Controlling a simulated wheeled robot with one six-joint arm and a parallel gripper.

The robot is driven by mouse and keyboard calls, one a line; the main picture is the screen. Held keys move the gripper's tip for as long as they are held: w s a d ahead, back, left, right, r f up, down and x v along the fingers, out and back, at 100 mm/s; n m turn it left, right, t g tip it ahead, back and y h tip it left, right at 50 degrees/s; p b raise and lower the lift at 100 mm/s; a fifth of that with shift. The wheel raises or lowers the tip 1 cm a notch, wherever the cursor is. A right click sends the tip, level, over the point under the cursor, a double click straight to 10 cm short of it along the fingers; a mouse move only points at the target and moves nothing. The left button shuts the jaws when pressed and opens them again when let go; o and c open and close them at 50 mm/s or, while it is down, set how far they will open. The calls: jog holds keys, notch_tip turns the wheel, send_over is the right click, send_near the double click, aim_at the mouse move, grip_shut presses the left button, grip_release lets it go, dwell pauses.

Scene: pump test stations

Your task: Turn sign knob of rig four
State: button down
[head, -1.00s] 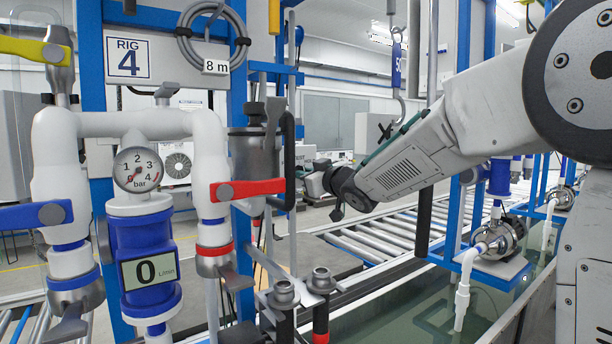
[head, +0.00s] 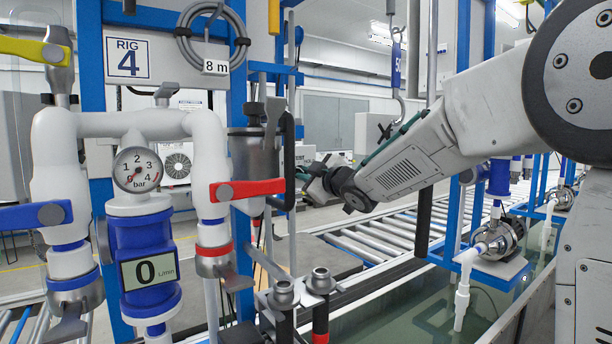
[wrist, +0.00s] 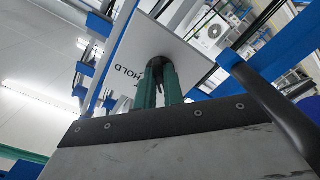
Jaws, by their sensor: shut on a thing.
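The sign of rig four shows in the wrist view as a tilted white plate (wrist: 190,52) with the word HOLD, seen from below and partly hidden. A dark knob (wrist: 157,68) is at its lower left part. My gripper (wrist: 158,78) has its two green fingers shut on the knob, one on each side. In the head view my gripper (head: 308,178) is right of the black handle on the rig's blue post, and its fingertips and the knob are too small to make out. The RIG 4 label (head: 128,58) is at the upper left.
A red lever (head: 247,189), a pressure gauge (head: 138,170) and a blue flow meter reading 0 (head: 150,268) are on the rig's pipes at left. A black curved bar (wrist: 268,105) passes close on the right in the wrist view. A water tank (head: 400,310) lies below my arm.

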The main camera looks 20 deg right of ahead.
jog(key=c, duration=1.5)
grip_release()
jog(key=v, duration=0.8)
